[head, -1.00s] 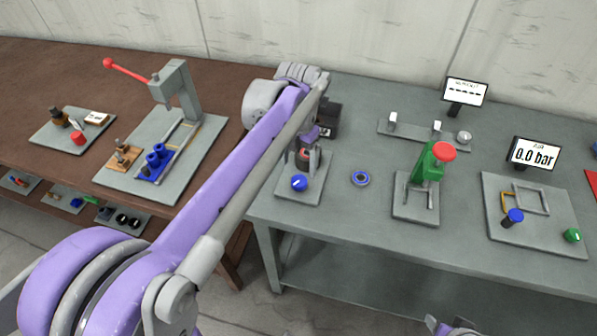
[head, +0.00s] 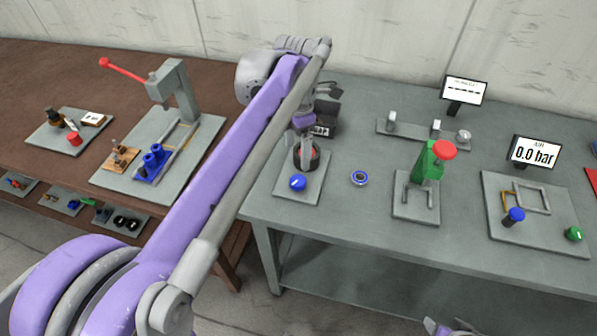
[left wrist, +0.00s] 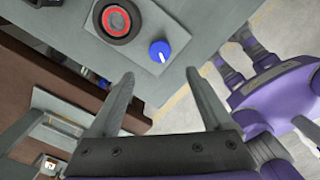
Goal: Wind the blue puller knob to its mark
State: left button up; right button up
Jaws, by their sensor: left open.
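The blue knob (head: 298,183) sits at the front of a small grey plate (head: 318,192) near the grey table's left edge. It shows in the left wrist view (left wrist: 160,51) with a white line on its face. Behind it on the plate is a dark round ring with red inside (head: 314,160). My left gripper (head: 303,136) is above the ring in the head view. In the left wrist view its two fingers (left wrist: 157,76) are spread and empty, and the knob appears just beyond the gap between their tips. My right arm shows only partly at the bottom edge (head: 450,328).
A green press with a red cap (head: 434,160) and an air panel reading 0.0 bar (head: 534,153) stand farther right. A dark box (head: 325,120) stands behind the ring. A brown bench is at left.

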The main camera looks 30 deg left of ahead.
aim_at(299, 179)
pick_arm(q)
jog(key=f+m+b, duration=0.2)
jog(key=f+m, duration=0.1)
jog(key=m, duration=0.7)
jog(key=f+m+b, duration=0.3)
jog(key=f+m, duration=0.1)
jog(key=m, duration=0.6)
jog(key=f+m+b, duration=0.3)
jog(key=m, duration=0.6)
jog(key=shift+w+f+m, duration=0.25)
jog(key=shift+f+m, duration=0.15)
jog(key=shift+c, duration=0.3)
